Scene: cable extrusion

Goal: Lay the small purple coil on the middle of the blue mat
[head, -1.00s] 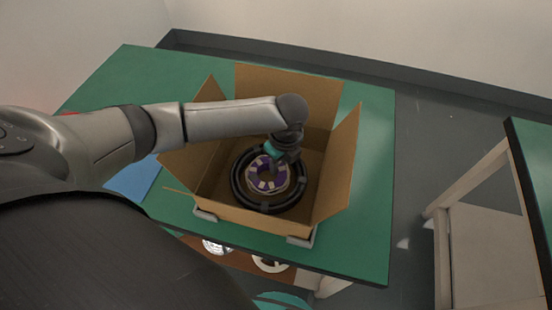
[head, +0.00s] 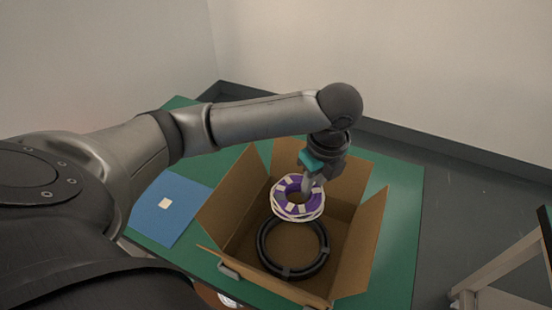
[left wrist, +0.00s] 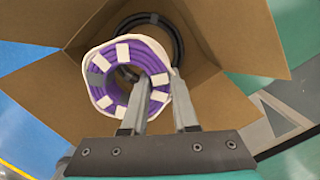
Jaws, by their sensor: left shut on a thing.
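The small purple coil (head: 287,190), wrapped with white bands, is held above the open cardboard box. It also shows in the left wrist view (left wrist: 106,68). My left gripper (head: 307,190) is shut on the coil's ring at its right side; in the left wrist view its two fingers (left wrist: 165,98) straddle the ring. My arm and body hide part of the mat's surroundings. My right gripper does not show.
The cardboard box (head: 240,205) stands with its flaps spread outward. A larger black coil (head: 268,259) lies inside it on the floor. The box's left flap is between the coil and the mat. The green table (head: 402,215) is clear to the box's right.

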